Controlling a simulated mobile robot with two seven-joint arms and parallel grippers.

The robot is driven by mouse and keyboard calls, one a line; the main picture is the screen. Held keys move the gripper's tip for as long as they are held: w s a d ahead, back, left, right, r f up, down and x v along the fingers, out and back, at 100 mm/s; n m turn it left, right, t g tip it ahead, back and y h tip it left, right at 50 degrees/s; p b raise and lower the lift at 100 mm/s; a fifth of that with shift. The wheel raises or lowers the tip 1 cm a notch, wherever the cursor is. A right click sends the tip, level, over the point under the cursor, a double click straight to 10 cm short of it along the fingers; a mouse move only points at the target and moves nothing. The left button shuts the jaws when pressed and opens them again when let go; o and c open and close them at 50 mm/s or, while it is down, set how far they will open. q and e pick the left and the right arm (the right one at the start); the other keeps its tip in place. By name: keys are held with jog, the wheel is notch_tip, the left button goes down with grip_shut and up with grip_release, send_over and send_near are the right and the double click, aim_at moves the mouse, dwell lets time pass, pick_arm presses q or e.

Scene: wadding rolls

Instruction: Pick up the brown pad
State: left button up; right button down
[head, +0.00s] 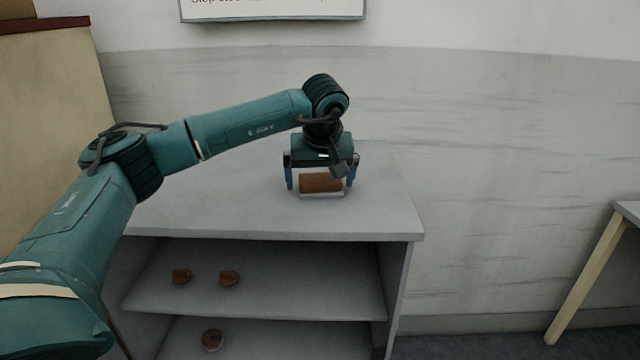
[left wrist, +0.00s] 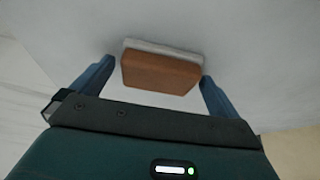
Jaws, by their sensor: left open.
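The brown pad (head: 320,182) is a small brown block with a whitish layer along its lower edge. It lies on the top of the grey shelf unit (head: 250,222). My left gripper (head: 320,184) is over it, with one finger on each side of the pad. In the left wrist view the pad (left wrist: 160,73) sits between the two blue fingers of the gripper (left wrist: 155,80), with a visible gap at the left finger and a smaller one at the right. The gripper is open and holds nothing. My right gripper is not in view.
A wall stands close behind the unit. A table with a wooden leg (head: 587,278) is at the far right. The unit's top is otherwise clear.

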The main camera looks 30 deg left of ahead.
pick_arm(q)
jog(key=shift+f, duration=0.2)
jog(key=shift+r, duration=0.1)
jog(key=c, duration=0.9)
